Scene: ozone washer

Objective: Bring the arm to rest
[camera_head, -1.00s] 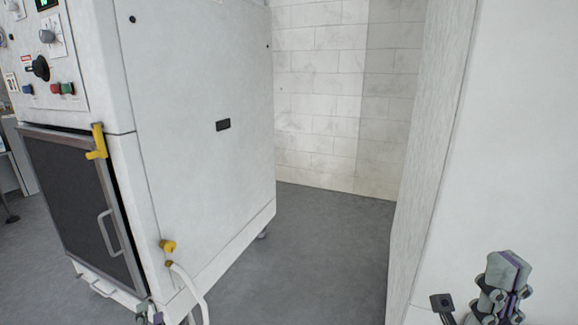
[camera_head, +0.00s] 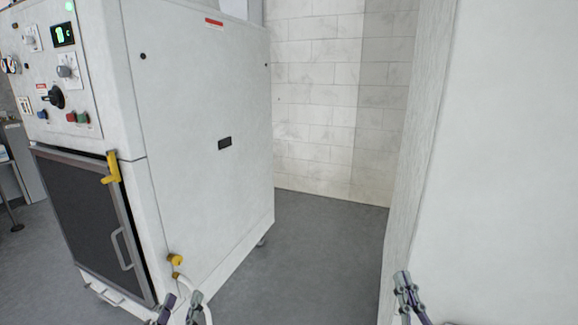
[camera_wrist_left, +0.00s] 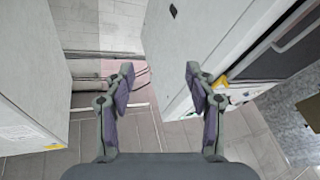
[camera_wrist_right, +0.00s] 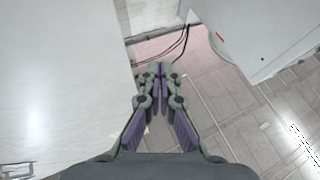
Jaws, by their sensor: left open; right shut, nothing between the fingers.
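My left gripper (camera_head: 181,301) shows at the bottom of the head view, in front of the lower front corner of the white washer cabinet. In the left wrist view (camera_wrist_left: 160,72) its two fingers are spread wide with nothing between them. My right gripper (camera_head: 403,279) is at the bottom right of the head view, in front of the white panel. In the right wrist view (camera_wrist_right: 160,70) its fingers are together and hold nothing. Most of both arms lies outside the head view.
The washer cabinet (camera_head: 200,110) stands at left with a dark door (camera_head: 80,215), a yellow handle (camera_head: 113,168), and a yellow valve with a white hose low down. A white panel (camera_head: 500,170) fills the right. Grey floor (camera_head: 310,250) lies clear between them, up to a tiled wall.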

